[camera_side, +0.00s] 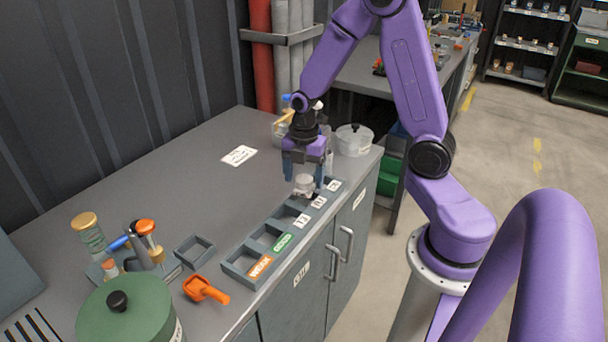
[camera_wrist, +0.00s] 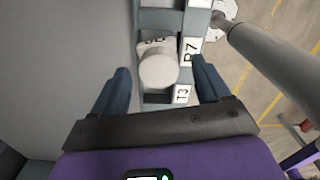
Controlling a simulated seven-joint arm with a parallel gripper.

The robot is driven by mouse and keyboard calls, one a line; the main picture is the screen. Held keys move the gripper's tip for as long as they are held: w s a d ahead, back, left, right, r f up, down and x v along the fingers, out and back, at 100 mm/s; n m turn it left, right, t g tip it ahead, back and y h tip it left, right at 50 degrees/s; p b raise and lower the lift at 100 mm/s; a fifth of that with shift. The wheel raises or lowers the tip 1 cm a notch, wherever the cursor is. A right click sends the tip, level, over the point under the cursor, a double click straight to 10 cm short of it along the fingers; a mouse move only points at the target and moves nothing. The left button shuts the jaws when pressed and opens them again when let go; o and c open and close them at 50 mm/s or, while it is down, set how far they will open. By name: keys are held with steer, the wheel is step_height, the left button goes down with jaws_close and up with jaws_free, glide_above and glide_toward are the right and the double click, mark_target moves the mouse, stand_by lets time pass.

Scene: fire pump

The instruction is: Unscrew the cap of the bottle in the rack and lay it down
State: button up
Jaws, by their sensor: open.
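A small white-capped bottle (camera_side: 304,184) stands in a compartment of the long grey rack (camera_side: 239,277) along the bench's front edge. My gripper (camera_side: 304,171) is open, pointing down, directly above it, with one finger on each side. In the wrist view the white cap (camera_wrist: 158,66) lies between the two dark blue fingers of my gripper (camera_wrist: 159,70), with a gap visible on both sides. The bottle's body is mostly hidden under the cap there. I cannot tell how far the fingertips reach down beside the cap.
A holder (camera_side: 168,268) with orange- and gold-capped bottles stands at the left. A green lidded pot (camera_side: 130,315), an orange scoop (camera_side: 205,290) and a small empty tray (camera_side: 195,252) are near it. A clear lidded pot (camera_side: 354,140) stands behind my gripper. The bench middle (camera_side: 170,185) is clear.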

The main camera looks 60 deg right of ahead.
steer(key=c, duration=1.1)
steer(key=shift+o, duration=0.7)
steer(key=shift+n, duration=2.3)
steer(key=shift+c, duration=0.4)
steer(key=shift+n, duration=0.8)
steer(key=shift+r, duration=0.15)
steer(key=shift+r, duration=0.3)
